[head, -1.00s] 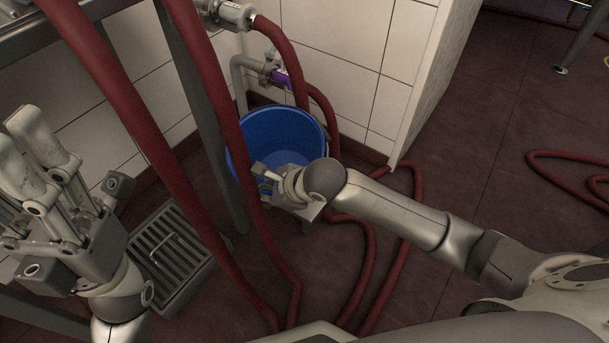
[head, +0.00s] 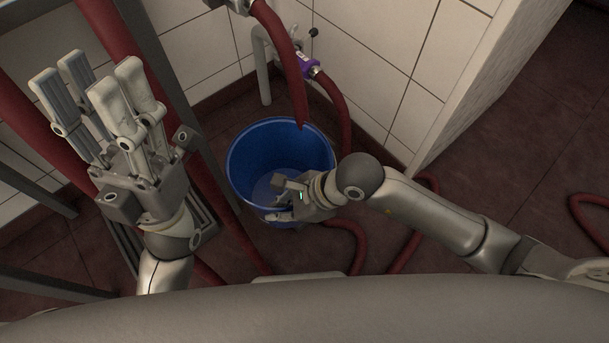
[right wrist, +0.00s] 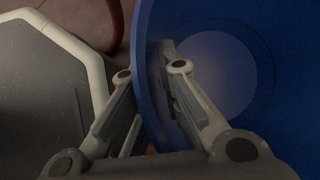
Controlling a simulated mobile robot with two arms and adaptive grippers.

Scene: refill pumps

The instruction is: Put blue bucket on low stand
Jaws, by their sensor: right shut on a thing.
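The blue bucket (head: 265,150) is at the wall corner in the head view, its open mouth facing up toward me. My right gripper (head: 284,199) is at its near rim. In the right wrist view the two fingers (right wrist: 152,80) lie on either side of the wall of the blue bucket (right wrist: 150,40), shut on it. The bucket's base is mostly hidden, so I cannot tell whether it touches the floor. My left gripper (head: 88,85) is open and empty, raised at the left. I cannot clearly make out the low stand.
Dark red hoses (head: 285,55) hang above and behind the bucket, and more (head: 408,245) lie on the floor to its right. A pipe with a purple fitting (head: 308,67) is on the tiled wall (head: 370,50). A floor grate (head: 203,224) is partly hidden behind my left arm.

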